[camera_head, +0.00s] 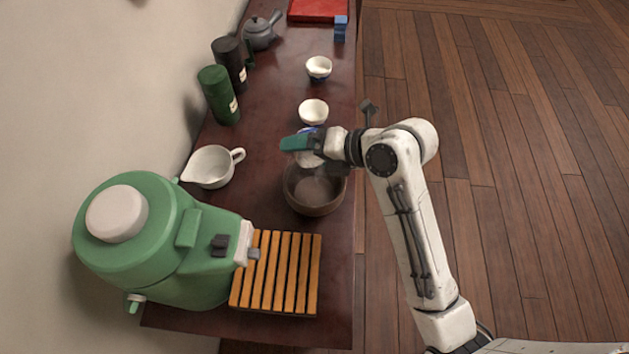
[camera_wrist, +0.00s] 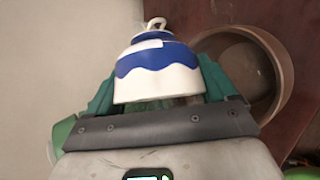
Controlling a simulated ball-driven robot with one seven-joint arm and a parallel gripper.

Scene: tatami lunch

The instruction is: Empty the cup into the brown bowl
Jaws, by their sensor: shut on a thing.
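My gripper (camera_head: 301,143) is shut on a white cup with a blue wavy band (camera_wrist: 156,76), between its teal fingers. In the head view the cup (camera_head: 308,159) is partly hidden by the fingers and looks tipped over, its white lower part over the brown bowl's far side. In the wrist view its wider white end faces my gripper. The brown bowl (camera_head: 316,208) stands on the dark table just below; it also shows at right in the wrist view (camera_wrist: 284,62). The bowl's inside looks dark, and I cannot tell whether anything is in it.
A white spouted pitcher (camera_head: 210,168) stands left of the bowl. Two white cups (camera_head: 313,111) (camera_head: 318,67) stand beyond it. A slatted wooden rack (camera_head: 276,272) and green machine (camera_head: 140,240) are nearer. Green (camera_head: 218,95) and black (camera_head: 229,62) canisters line the wall.

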